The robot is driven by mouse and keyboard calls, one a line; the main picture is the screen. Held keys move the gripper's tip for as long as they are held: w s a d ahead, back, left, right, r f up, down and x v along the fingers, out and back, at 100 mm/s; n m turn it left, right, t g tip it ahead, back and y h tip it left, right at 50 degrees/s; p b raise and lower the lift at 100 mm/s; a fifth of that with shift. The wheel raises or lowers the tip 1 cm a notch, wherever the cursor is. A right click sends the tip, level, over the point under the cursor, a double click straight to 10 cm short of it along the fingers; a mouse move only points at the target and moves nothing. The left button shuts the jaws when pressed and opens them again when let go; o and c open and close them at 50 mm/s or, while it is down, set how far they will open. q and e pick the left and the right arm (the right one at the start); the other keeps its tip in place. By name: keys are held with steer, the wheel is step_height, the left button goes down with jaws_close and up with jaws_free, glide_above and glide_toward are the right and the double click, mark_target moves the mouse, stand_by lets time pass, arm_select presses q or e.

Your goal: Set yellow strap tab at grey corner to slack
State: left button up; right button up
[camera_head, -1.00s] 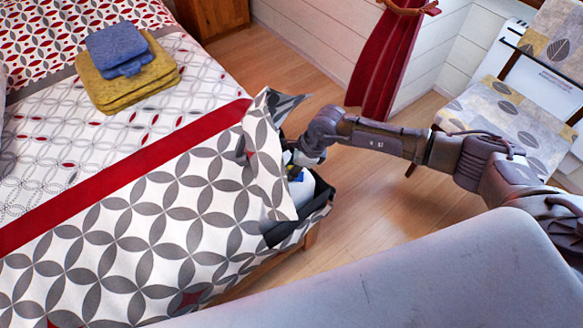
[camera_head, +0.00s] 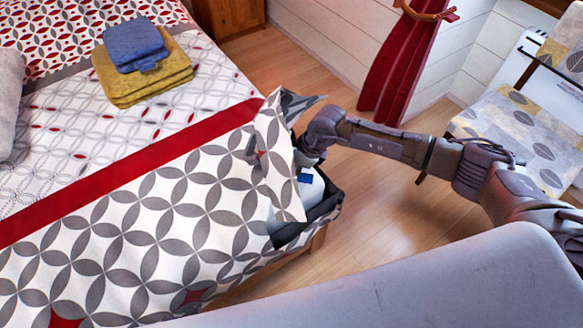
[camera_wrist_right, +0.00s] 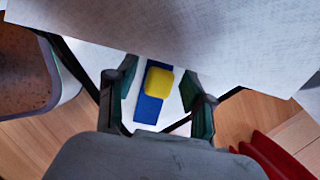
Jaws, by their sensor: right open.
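A yellow strap tab (camera_wrist_right: 159,82) sits on a blue strap (camera_wrist_right: 148,109) against a white surface in the right wrist view. My right gripper (camera_wrist_right: 158,93) is open, with one finger on each side of the tab and visible gaps to it. In the head view, my right gripper (camera_head: 308,157) is at the bed's near right corner, its fingers mostly hidden by the lifted cover. The blue strap (camera_head: 305,178) shows just below it on the white mattress side (camera_head: 311,193). A dark grey corner piece (camera_head: 318,214) lies along that corner. My left gripper is out of view.
The patterned bed cover (camera_head: 281,170) is folded up beside the gripper, and pale fabric (camera_wrist_right: 200,35) hangs close above the fingers. Folded blue and yellow towels (camera_head: 143,70) lie on the bed. Wooden floor (camera_head: 390,205) is clear to the right. A patterned chair (camera_head: 515,130) stands at right.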

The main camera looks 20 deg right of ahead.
steer(key=v, duration=1.2)
